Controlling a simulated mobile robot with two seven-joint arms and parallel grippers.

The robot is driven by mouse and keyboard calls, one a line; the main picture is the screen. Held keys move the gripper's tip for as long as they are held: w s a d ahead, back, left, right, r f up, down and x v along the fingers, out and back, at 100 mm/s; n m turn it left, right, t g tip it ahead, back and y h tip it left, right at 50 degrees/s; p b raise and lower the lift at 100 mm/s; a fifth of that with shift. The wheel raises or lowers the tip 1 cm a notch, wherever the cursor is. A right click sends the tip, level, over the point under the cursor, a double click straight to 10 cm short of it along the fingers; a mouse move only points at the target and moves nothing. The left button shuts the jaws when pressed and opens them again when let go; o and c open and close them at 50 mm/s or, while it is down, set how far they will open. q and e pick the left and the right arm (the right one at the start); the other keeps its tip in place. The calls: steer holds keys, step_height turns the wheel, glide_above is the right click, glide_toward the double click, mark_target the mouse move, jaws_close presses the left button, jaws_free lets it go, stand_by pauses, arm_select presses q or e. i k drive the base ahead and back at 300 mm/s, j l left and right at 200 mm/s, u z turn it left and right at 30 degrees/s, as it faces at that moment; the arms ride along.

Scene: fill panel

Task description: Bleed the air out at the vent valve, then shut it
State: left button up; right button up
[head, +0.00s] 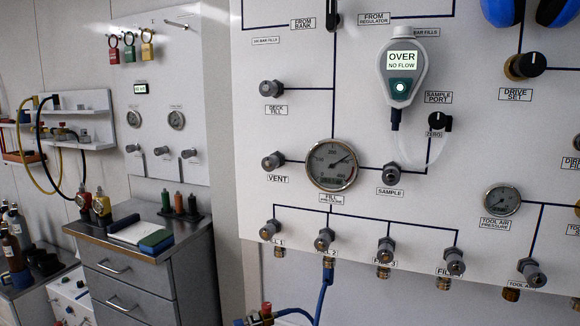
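The vent valve (273,161) is a grey knob on the white panel, with a VENT label below it. A dark line joins it to the round fill pressure gauge (332,166) on its right. The gauge's needle points to the upper right; its numbers are too small to read surely. I cannot tell from the knob whether the vent valve is open or shut. A blue hose (325,291) hangs from the fitting under the second fill valve (324,239). Neither of my grippers is in view.
The handheld meter (403,72) reads OVER, NO FLOW. A clear tube runs near the sample valve (391,173). The deck fill valve (271,88) sits above the vent valve. A grey drawer cabinet (150,275) stands at left. The space before the vent valve is clear.

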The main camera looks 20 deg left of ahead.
mark_target(269, 164)
steer(key=u, duration=0.7)
steer(key=j+z, duration=0.25)
steer(key=j, duration=0.25)
steer(key=k, duration=0.05)
